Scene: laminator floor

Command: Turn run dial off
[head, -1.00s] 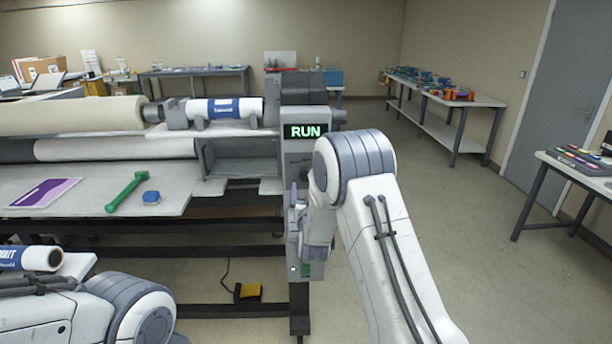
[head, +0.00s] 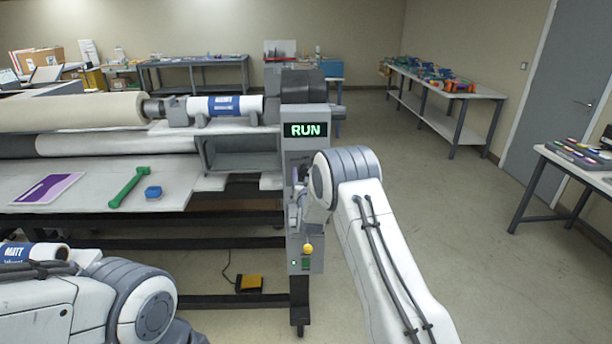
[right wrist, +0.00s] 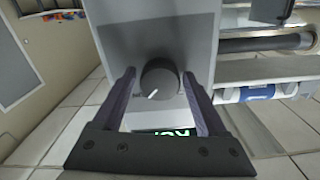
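The run dial (right wrist: 160,78) is a round dark knob with a white pointer line, on the grey control panel (right wrist: 145,45) of the laminator. In the right wrist view the pointer slants toward the lower left. My right gripper (right wrist: 159,74) is open, with one finger on each side of the dial; I cannot tell whether they touch it. In the head view the right gripper (head: 297,188) is at the panel's front, and its wrist hides the dial. The green RUN display (head: 305,130) is lit above it. My left gripper is out of view.
A yellow knob (head: 307,247) and a green-lit switch (head: 305,264) are lower on the post. A green tool (head: 128,188) and blue block (head: 153,192) lie on the laminator's table. A yellow pedal (head: 249,283) is on the floor. Floor to the right is free.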

